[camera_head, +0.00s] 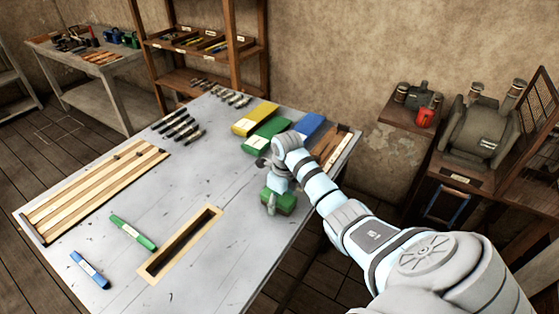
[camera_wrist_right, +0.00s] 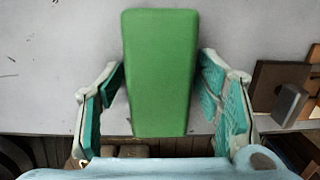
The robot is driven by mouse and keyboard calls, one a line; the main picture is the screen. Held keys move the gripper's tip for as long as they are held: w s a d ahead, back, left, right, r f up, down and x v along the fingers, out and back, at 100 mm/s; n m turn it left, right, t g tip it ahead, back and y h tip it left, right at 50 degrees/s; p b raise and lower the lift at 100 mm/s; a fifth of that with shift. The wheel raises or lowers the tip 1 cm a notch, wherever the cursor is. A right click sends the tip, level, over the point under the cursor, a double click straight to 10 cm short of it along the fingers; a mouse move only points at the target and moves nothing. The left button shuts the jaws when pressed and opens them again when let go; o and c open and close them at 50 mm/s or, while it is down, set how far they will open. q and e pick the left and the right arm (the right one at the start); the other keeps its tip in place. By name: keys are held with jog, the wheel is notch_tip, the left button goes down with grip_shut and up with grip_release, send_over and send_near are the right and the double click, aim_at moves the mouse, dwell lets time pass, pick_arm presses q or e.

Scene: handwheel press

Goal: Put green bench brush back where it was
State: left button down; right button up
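A plain green block-shaped thing (camera_head: 283,203), taken as the bench brush, is at the grey table's right front edge in the head view. Its long green top (camera_wrist_right: 160,70) fills the middle of the right wrist view; no bristles show. My right gripper (camera_head: 270,203) is over it, one finger on each side (camera_wrist_right: 162,65). The fingertips look close to its sides, but I cannot tell if they press on it, or whether it rests on the table. My left gripper is not in view.
A tan-framed slot (camera_head: 215,213) is in the table (camera_head: 200,150). Green (camera_head: 134,232) and blue (camera_head: 90,269) labelled pieces lie left of it. Yellow (camera_head: 254,118), green (camera_head: 262,138) and blue (camera_head: 309,126) boxes stand behind my right gripper. Several dark tools (camera_head: 179,129) and wooden strips (camera_head: 100,190) lie farther left.

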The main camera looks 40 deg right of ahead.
aim_at(283, 198)
jog(key=shift+r, duration=0.55)
jog(key=r, duration=0.5)
jog(key=s+r, duration=0.1)
jog(key=r, duration=0.2)
jog(key=shift+r, duration=0.3)
jog(key=r+p, duration=0.2)
jog(key=r, duration=0.1)
jog(key=shift+s+p, duration=0.2)
jog(key=shift+p, duration=0.2)
jog(key=shift+f, duration=0.2)
